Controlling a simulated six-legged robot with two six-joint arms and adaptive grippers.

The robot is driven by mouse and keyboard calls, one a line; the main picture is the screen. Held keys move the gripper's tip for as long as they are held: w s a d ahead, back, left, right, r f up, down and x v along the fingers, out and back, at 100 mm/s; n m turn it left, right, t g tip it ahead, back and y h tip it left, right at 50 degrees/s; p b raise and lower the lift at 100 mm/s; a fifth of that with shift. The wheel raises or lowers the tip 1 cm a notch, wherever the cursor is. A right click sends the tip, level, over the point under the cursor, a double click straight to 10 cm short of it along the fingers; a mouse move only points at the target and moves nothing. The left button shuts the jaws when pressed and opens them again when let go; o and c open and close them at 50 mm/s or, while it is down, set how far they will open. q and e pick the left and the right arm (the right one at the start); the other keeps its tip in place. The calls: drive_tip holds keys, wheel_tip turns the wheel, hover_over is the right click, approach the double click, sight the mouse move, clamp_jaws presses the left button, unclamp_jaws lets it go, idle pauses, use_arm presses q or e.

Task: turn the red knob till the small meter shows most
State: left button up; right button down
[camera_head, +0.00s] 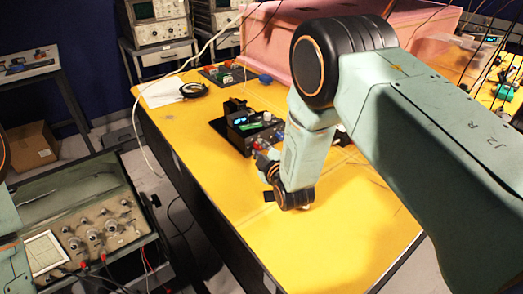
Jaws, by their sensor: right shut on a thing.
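A small black device (238,135) stands on the yellow table, with a small lit blue display (240,121) on it, too small to read. I cannot tell for sure whether this display is the small meter. A bit of the red knob (256,147) shows low on the device's front. My right gripper (260,156) is at the device's front, shut on the red knob; my wrist and arm hide part of this. My left gripper is out of view; only a piece of my left arm shows at the left edge.
The yellow table (190,140) has clear room left and in front of the device. A pink foam enclosure (345,20) stands behind. A board with coloured parts (222,75) and a black coil (194,90) lie at the back. An instrument with knobs (90,225) stands at left.

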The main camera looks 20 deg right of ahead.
drive_tip(key=shift+r, duration=0.1)
drive_tip(key=c, duration=1.2)
unclamp_jaws()
drive_tip(key=shift+w, duration=0.15)
drive_tip(key=shift+o, duration=0.2)
drive_tip(key=v, duration=1.2)
drive_tip(key=shift+a, duration=0.1)
